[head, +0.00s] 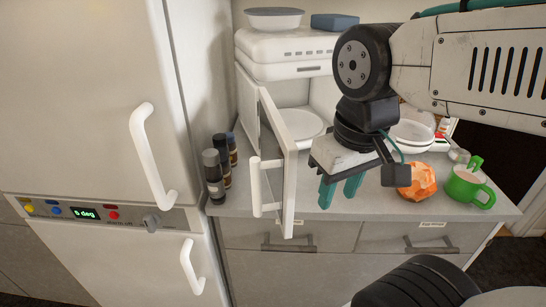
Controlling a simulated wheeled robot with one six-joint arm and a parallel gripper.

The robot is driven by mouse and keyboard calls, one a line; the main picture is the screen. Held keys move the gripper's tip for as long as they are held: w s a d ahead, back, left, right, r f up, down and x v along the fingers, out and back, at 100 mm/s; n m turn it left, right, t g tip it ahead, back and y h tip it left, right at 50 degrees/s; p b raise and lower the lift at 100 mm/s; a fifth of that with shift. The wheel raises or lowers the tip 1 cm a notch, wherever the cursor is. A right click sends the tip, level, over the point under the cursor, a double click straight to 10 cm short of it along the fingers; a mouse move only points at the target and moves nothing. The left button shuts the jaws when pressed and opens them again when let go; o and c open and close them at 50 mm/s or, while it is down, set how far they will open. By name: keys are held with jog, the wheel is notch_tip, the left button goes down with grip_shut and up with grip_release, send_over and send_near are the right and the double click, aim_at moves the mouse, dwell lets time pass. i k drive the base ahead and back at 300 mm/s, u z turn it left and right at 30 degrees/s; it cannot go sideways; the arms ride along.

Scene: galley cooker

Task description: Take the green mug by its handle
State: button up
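The green mug (464,190) stands near the right end of the worktop. A loop on its right side looks like its handle (487,197), and a small green part sticks up at its rim. My gripper (339,198) hangs over the front of the worktop, well to the left of the mug. Its two teal fingers point down with a gap between them. I see nothing held in the gap.
An orange crumpled-looking object (421,183) lies just left of the mug. White bowls (411,133) stand behind it. A white appliance door (279,160) stands open left of my gripper. Dark bottles (214,177) stand by the fridge (90,100).

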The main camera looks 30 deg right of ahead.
aim_at(460, 190)
jog(key=z, duration=1.25)
jog(key=k, duration=0.7)
jog(key=z, duration=0.9)
jog(key=i, duration=0.5)
